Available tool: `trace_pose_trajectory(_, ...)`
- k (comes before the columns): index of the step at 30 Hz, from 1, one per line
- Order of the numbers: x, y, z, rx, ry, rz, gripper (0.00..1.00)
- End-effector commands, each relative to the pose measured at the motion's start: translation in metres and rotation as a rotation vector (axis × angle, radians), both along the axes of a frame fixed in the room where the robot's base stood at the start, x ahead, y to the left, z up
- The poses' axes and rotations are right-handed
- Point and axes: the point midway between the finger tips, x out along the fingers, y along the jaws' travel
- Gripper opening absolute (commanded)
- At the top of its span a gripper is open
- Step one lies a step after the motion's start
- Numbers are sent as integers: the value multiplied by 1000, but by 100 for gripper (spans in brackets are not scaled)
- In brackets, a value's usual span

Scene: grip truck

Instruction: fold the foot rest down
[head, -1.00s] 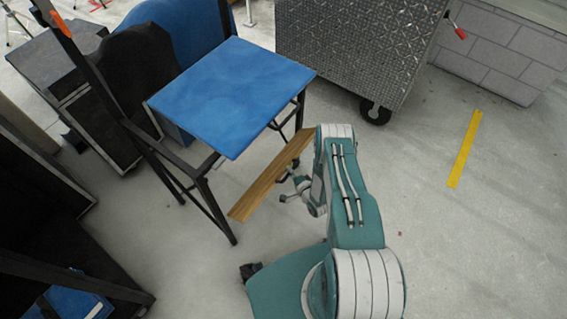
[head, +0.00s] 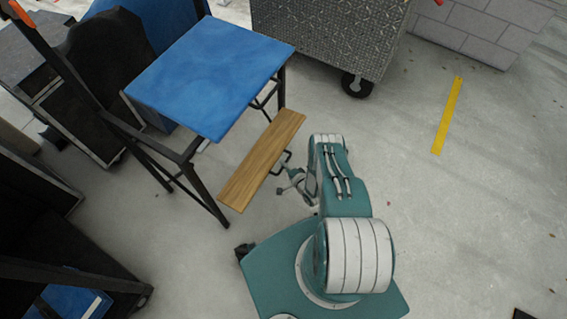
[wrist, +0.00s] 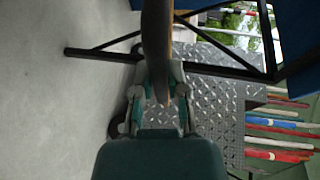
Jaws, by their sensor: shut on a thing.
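The foot rest is a wooden board (head: 262,160) on the near side of a black-framed chair with a blue seat (head: 211,76). In the head view its broad wooden face shows and it sticks out from the frame below seat level. My gripper (head: 285,166) is at the board's outer long edge, partly hidden by my arm. In the wrist view my gripper (wrist: 164,92) is shut on the foot rest (wrist: 157,42), which appears edge-on between the fingers. The exact contact is dark there.
A metal tread-plate box (head: 325,33) on casters stands behind. Dark cases (head: 75,115) stand at left. A yellow floor strip (head: 447,115) lies at right. The floor around my arm's right side is clear.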

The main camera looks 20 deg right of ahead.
Motion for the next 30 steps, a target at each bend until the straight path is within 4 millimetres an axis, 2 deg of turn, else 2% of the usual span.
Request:
trace_pose_trajectory(13,0,-1,-1,-1,1,-2,0)
trace_pose_trajectory(14,0,-1,-1,-1,1,-2,32)
trace_pose_trajectory(15,0,-1,-1,-1,1,-2,49)
trace_pose_trajectory(16,0,-1,-1,-1,1,-2,54)
trace_pose_trajectory(26,0,-1,-1,0,0,-1,54)
trace_pose_trajectory(30,-9,-4,0,0,3,-4,54)
